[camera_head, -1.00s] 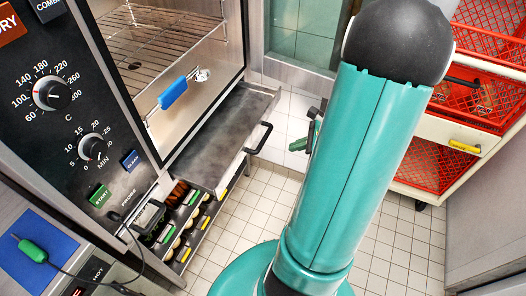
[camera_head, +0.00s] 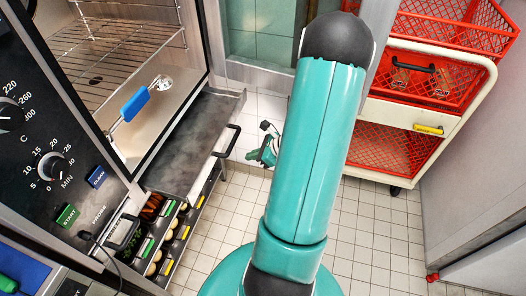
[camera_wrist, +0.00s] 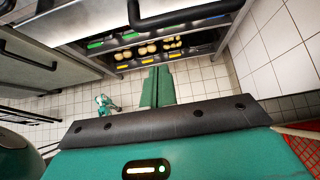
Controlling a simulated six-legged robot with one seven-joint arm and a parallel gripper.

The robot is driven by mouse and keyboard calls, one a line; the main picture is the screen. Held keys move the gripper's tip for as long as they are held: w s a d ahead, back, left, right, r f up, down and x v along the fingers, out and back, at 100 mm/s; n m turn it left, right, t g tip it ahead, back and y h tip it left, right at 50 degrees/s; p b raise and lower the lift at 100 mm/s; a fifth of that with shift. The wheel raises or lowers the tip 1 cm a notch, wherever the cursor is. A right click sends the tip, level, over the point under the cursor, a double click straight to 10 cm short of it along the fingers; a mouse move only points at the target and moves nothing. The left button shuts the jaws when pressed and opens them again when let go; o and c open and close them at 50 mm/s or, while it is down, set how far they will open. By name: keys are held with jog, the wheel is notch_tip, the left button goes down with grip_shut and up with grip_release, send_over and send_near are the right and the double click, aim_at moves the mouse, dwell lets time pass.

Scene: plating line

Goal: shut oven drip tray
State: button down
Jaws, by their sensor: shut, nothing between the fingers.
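The oven drip tray (camera_head: 190,135) is a flat grey metal tray below the oven chamber. It sticks out from the oven front, and its black bar handle (camera_head: 230,141) is on its outer edge. In the wrist view the handle (camera_wrist: 190,14) shows large at the top. My gripper (camera_wrist: 157,72) is shut and empty, its teal fingers side by side. It shows below the handle in that picture, with a visible gap between them. In the head view my arm hides much of the floor to the right of the tray, and the fingers are not clearly seen.
Under the tray is a rack of food bins (camera_head: 165,245). The oven chamber (camera_head: 130,70) above holds a wire rack and a blue-handled probe. A cream trolley (camera_head: 440,105) with red baskets stands at right. Tiled floor (camera_head: 375,225) is clear between.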

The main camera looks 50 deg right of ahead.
jog(key=w, duration=0.1)
jog(key=w+a, duration=0.1)
jog(key=w, duration=0.2)
jog(key=shift+w+a, duration=0.2)
jog(key=shift+a, duration=0.1)
jog(key=shift+w, duration=0.1)
